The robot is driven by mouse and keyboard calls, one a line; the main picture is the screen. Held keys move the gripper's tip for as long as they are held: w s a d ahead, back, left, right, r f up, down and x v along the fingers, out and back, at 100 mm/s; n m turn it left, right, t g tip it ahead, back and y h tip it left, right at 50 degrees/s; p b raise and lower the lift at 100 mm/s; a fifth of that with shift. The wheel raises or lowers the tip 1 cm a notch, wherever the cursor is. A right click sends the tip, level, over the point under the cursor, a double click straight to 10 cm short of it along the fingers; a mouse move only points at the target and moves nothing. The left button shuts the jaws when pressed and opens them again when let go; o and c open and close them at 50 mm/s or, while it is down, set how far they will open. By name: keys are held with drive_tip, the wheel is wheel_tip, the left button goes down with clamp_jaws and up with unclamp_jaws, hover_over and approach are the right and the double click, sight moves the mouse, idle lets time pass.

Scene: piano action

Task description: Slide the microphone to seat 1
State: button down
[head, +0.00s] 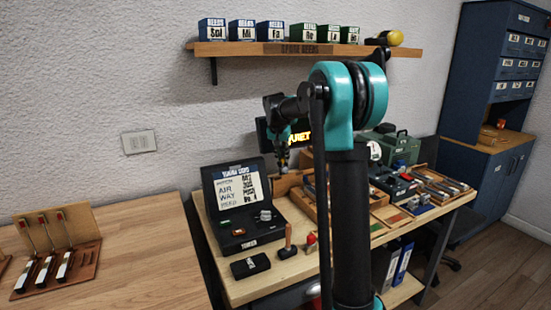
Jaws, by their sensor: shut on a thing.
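My gripper (284,163) is small in the head view, pointing down above the back of the workbench, left of my teal and black arm. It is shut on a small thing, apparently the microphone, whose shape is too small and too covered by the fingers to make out. Seat 1 cannot be picked out. A wooden tray (283,186) lies below and beside my gripper, partly hidden by my arm.
Trays and a green case (396,147) crowd the right. A shelf (300,49) with several boxes hangs above. The left table (140,240) is largely clear.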

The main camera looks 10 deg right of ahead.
drive_tip(key=w+d, duration=0.2)
drive_tip(key=d, duration=0.4)
drive_tip(key=shift+d, duration=0.3)
drive_tip(key=shift+w, duration=0.1)
drive_tip(key=c, duration=1.4)
unclamp_jaws()
drive_tip(key=shift+o, duration=0.2)
drive_tip(key=shift+r, duration=0.1)
drive_tip(key=v, duration=1.1)
drive_tip(key=shift+r, duration=0.35)
drive_tip(key=shift+s, duration=0.3)
